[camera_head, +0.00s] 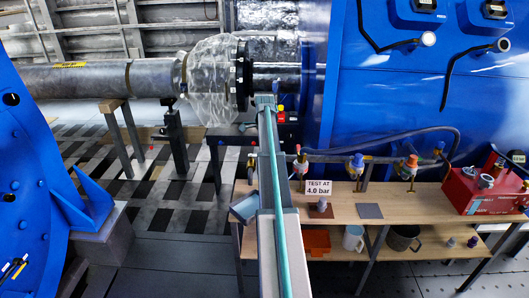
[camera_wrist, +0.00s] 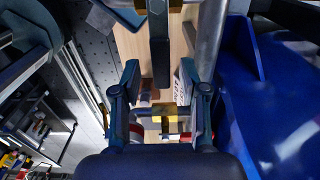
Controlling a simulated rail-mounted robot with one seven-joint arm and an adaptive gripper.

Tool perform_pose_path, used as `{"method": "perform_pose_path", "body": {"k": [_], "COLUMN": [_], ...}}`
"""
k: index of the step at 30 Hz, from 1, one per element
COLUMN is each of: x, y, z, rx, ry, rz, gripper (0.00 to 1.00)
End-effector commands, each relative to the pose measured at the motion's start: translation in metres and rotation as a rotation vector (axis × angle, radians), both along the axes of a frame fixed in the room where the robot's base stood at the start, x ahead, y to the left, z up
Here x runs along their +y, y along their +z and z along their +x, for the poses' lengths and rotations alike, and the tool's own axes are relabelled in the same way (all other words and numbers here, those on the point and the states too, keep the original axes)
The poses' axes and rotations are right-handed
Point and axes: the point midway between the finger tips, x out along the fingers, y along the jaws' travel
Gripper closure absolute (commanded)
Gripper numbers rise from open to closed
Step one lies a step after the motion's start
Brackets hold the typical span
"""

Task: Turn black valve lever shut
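In the wrist view a long black lever-like bar (camera_wrist: 160,60) runs down from the top edge, close to brass-coloured valve parts (camera_wrist: 165,114). My gripper (camera_wrist: 160,72) is open, with one finger on each side of the bar's lower end. Gaps show between the bar and both fingers, so they look apart from it. How far the bar is from the fingertips in depth is hard to tell. In the head view my arm covers this spot, and I cannot make out the black lever or my gripper's fingers there.
A wooden bench (camera_head: 385,208) carries a pipe with a blue valve (camera_head: 357,163), an orange valve (camera_head: 409,165), a "TEST AT 4.0 bar" sign (camera_head: 318,188) and a red box (camera_head: 475,193). A mug (camera_head: 352,239) stands on the lower shelf. A big blue housing (camera_head: 345,75) rises behind.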

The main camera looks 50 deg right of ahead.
Motion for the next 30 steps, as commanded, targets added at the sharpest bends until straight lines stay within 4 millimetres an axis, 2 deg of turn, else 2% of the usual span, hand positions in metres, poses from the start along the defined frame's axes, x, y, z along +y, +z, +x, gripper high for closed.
{"method": "perform_pose_path", "body": {"k": [11, 17, 24, 30], "x": [0.000, -0.001, -0.001, -0.001], "y": [0.006, 0.034, 0.081, 0.109], "z": [0.001, 0.001, 0.001, 0.001], "rx": [-0.001, -0.002, -0.001, -0.001], "ry": [0.002, 0.002, 0.001, 0.001], "rz": [-0.002, -0.002, -0.002, -0.001], "gripper": [0.55, 0.55, 0.55, 0.55]}}
